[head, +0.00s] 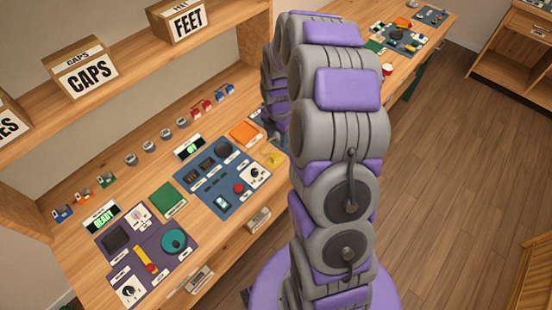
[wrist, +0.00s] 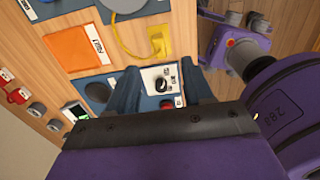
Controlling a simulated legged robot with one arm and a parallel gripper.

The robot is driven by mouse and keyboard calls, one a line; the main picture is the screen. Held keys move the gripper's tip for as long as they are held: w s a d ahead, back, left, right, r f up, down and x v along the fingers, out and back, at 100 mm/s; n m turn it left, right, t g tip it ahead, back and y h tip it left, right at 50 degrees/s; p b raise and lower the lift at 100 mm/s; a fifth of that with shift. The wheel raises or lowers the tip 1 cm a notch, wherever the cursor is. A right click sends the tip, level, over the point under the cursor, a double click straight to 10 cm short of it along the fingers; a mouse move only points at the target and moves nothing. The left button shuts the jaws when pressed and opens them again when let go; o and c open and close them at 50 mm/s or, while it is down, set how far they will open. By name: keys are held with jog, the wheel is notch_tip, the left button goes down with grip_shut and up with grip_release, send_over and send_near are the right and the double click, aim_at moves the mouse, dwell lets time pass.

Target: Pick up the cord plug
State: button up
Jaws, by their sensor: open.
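A yellow block on a curved yellow cord, which looks like the cord plug (wrist: 160,40), lies on the wooden bench at the top of the wrist view. The plug appears beyond the fingertips, and nothing is clearly held. Between the fingers a white dial panel (wrist: 160,79) with a black knob and a red button shows. In the head view my arm hides the gripper.
An orange mat (wrist: 78,47) lies left of the plug. Blue (head: 228,180) and purple (head: 150,250) mats with dials and buttons cover the bench. A shelf with boxes labelled CAPS (head: 84,72) and FEET (head: 183,22) runs above. Open floor (head: 440,150) lies to the right.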

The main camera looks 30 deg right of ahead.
send_over(276, 155)
jog(key=f, duration=0.4)
jog(key=shift+d+f+b, duration=0.2)
jog(key=shift+f+b, duration=0.2)
jog(key=shift+a+f, duration=0.45)
jog(key=shift+a, duration=0.05)
jog(key=f, duration=0.1)
jog(key=f+b, duration=0.1)
jog(key=f, duration=0.1)
jog(key=d+f, duration=0.1)
jog(key=f, duration=0.1)
jog(key=shift+b, duration=0.4)
jog(key=shift+a, duration=0.35)
jog(key=shift+c, duration=0.3)
jog(key=shift+w+a, duration=0.1)
jog(key=shift+c, duration=0.7)
jog(key=shift+d, duration=0.25)
grip_shut()
